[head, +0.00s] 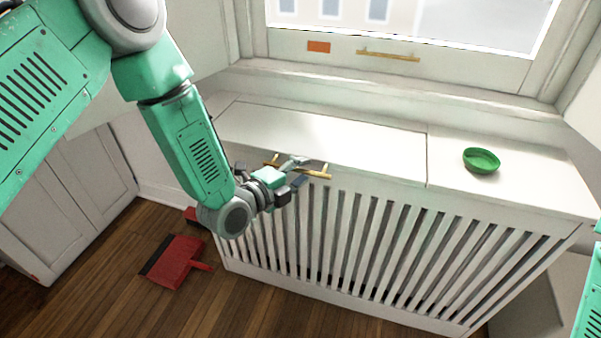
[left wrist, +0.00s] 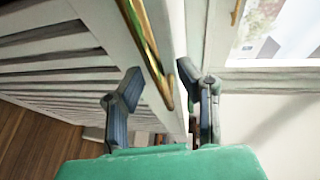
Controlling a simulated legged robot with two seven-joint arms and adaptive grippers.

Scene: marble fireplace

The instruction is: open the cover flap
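The cover flap (head: 345,140) is the white left panel on top of the slatted radiator cover. It looks flat and closed. A brass bar handle (head: 318,174) runs along its front edge, partly hidden by my left gripper (head: 300,170). In the left wrist view, the brass handle (left wrist: 152,55) reaches between the two spread fingers of the left gripper (left wrist: 161,76). The fingers are apart, one on each side of the handle; I cannot tell whether either touches it. My right gripper is out of view; only green parts of my right arm show at the right edge.
A green bowl (head: 481,160) stands on the fixed top panel (head: 520,185) right of the flap. White slats (head: 400,250) form the cover's front. A red dustpan (head: 176,262) lies on the wooden floor. A window with a brass handle (head: 388,56) is behind.

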